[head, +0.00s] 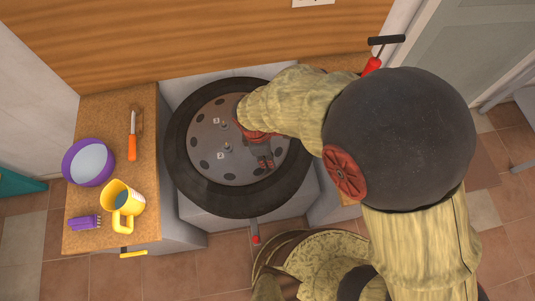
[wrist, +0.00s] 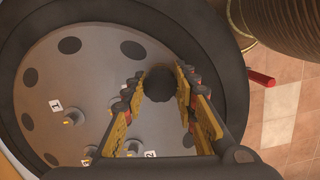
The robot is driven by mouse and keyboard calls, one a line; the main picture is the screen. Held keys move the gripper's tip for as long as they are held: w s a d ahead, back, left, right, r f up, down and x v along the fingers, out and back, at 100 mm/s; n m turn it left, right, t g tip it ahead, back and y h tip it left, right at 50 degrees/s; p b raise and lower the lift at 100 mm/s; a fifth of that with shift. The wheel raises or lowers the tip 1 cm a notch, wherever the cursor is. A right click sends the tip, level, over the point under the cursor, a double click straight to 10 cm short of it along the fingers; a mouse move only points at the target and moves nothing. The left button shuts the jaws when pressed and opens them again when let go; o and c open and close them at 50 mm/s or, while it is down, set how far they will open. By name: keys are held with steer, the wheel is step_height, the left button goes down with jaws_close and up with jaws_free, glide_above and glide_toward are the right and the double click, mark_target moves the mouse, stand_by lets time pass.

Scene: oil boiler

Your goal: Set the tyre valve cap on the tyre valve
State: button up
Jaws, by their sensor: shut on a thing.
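My gripper (wrist: 160,90) is shut on a dark round piece (wrist: 161,82), which appears to be the tyre valve cap. It shows between the yellow-padded fingers. In the head view my gripper (head: 265,162) is over the right part of the grey wheel disc (head: 207,140). Several short studs stand on the disc, one at the left (wrist: 73,117) and one nearer my fingers (wrist: 130,147). Small numbered tags lie beside them. I cannot tell which stud is the tyre valve. The held piece looks apart from the studs.
A black tyre (head: 180,170) rings the disc. On the left counter (head: 85,235) are a purple bowl (head: 88,162), a yellow mug (head: 122,198), a purple brush-like item (head: 84,222) and an orange-handled tool (head: 132,146). A red-handled tool (head: 371,66) is at the upper right.

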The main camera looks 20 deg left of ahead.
steer(key=shift+f, duration=0.4)
steer(key=o, duration=1.2)
steer(key=shift+c, duration=0.2)
steer(key=shift+r, duration=0.1)
steer(key=r, duration=0.4)
steer(key=a+r, duration=0.1)
steer(key=r, duration=0.6)
steer(key=shift+s+a+r, duration=0.3)
steer(key=shift+s+r, duration=0.05)
